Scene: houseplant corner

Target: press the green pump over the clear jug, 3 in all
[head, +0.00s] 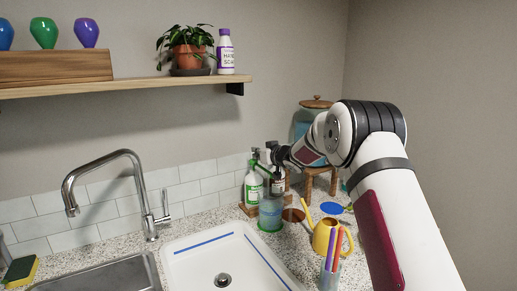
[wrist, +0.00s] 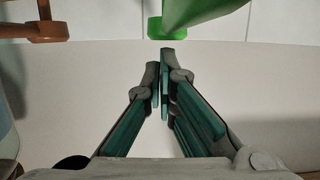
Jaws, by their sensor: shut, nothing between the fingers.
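The green pump bottle (head: 253,187) stands at the back of the counter by the tiled wall. The clear jug (head: 270,214) stands just in front of it, on a green round base. My gripper (head: 266,157) is over the pump bottles in the head view, partly hidden by its own wrist. In the wrist view my gripper (wrist: 163,62) is shut and empty. Its fingertips are close to a bright green pump part (wrist: 190,14) at the top edge; I cannot tell whether they touch. The jug's contents are unclear.
A brown pump bottle (head: 278,183) stands right beside the green one; a brown spout (wrist: 42,30) shows in the wrist view. A yellow watering can (head: 325,238) and a pen cup (head: 329,277) are in front right. A white sink basin (head: 200,262) lies left, with a faucet (head: 145,200).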

